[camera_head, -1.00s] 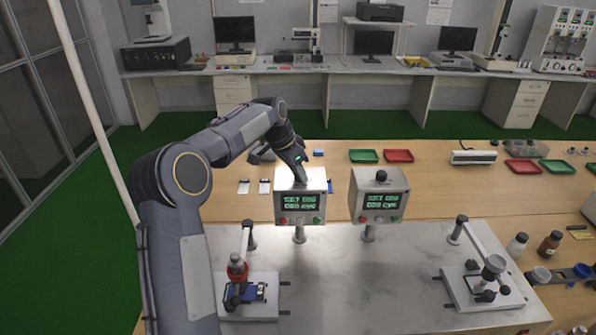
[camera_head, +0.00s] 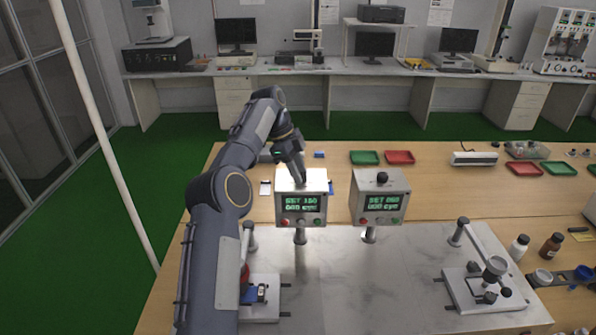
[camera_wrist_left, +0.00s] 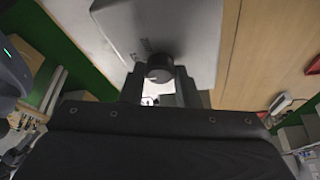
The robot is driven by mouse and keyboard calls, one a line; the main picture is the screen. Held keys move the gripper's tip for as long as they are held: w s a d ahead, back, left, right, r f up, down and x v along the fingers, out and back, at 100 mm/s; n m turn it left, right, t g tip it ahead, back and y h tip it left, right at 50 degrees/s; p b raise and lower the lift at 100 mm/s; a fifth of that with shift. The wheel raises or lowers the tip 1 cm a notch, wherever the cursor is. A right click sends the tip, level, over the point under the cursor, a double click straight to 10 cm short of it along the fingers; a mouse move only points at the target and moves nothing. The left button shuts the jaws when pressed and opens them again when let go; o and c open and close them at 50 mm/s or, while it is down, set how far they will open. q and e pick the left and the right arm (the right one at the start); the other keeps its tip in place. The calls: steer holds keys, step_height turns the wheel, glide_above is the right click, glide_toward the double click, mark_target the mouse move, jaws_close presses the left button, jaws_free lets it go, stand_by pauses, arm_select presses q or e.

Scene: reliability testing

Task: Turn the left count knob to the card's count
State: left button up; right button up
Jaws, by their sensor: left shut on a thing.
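The left counter box (camera_head: 313,185) is a grey housing with a lit green display (camera_head: 299,203) above several coloured buttons. The display shows "SET", a number that looks like 150, and a lower cycle line; the digits are small. My left gripper (camera_head: 299,181) points down onto the top of this box and hides its knob in the head view. In the left wrist view the dark round knob (camera_wrist_left: 160,68) sits between the fingers, which are shut on it. A pale card (camera_head: 265,187) lies on the table left of the box; its writing is unreadable. My right gripper is out of view.
The right counter box (camera_head: 367,205) stands beside the left one, its dark knob (camera_head: 382,178) on top. Test rigs stand front left and front right (camera_head: 470,290). Green (camera_head: 364,157) and red (camera_head: 400,157) trays lie behind. The grey bench middle is clear.

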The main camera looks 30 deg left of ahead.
arm_select(q)
steer(key=shift+m+g, duration=0.4)
steer(key=shift+m, duration=0.5)
steer(key=o, duration=1)
steer(key=shift+c, duration=0.2)
